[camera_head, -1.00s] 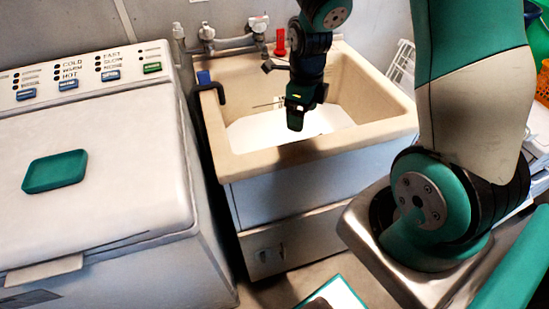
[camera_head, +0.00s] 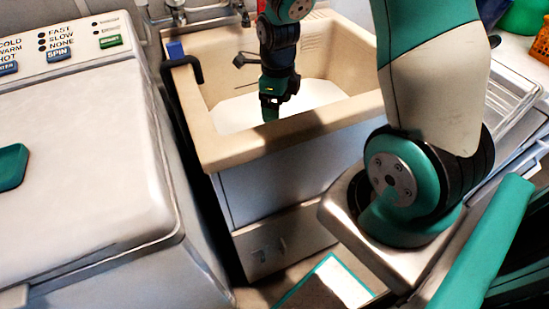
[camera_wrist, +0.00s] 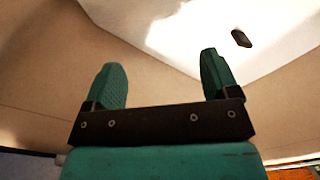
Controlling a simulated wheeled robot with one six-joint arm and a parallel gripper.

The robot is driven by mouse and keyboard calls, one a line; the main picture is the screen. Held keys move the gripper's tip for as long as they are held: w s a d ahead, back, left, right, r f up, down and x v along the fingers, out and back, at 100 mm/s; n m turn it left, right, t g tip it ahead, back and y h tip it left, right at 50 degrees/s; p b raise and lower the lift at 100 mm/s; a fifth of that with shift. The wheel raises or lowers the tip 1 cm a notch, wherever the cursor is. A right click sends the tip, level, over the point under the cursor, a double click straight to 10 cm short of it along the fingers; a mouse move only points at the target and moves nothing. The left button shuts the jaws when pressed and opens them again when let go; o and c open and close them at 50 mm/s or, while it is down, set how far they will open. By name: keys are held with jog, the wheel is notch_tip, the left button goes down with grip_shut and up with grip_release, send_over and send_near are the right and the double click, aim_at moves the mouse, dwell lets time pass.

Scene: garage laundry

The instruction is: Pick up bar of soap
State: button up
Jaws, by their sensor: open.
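A small dark oblong piece (camera_wrist: 241,38) lies on the white sink bottom in the wrist view, up and to the right of the fingers. It may be the bar of soap, but I cannot tell it surely from a drain. My gripper (camera_wrist: 160,66) is open, with two teal fingers apart and nothing between them. In the head view, my gripper (camera_head: 270,108) hangs inside the beige sink (camera_head: 255,147), pointing down. The dark piece cannot be made out in the head view.
The sink's walls surround my gripper. A white washer (camera_head: 85,170) stands on the left, with a teal tray (camera_head: 10,167) on its lid. A dark hook-shaped piece (camera_head: 190,65) sits at the sink's left rim. A white teal-edged mat (camera_head: 335,285) lies on the floor.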

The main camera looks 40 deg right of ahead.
notch_tip(320, 180, down, 11)
jog(key=shift+f+b, duration=0.15)
jog(key=shift+b, duration=0.45)
jog(key=shift+w+a+f, duration=0.1)
jog(key=shift+f, duration=1.3)
jog(key=shift+w+f, duration=0.1)
jog(key=shift+f, duration=1.25)
jog(key=c, duration=1.1)
jog(key=shift+r, duration=0.15)
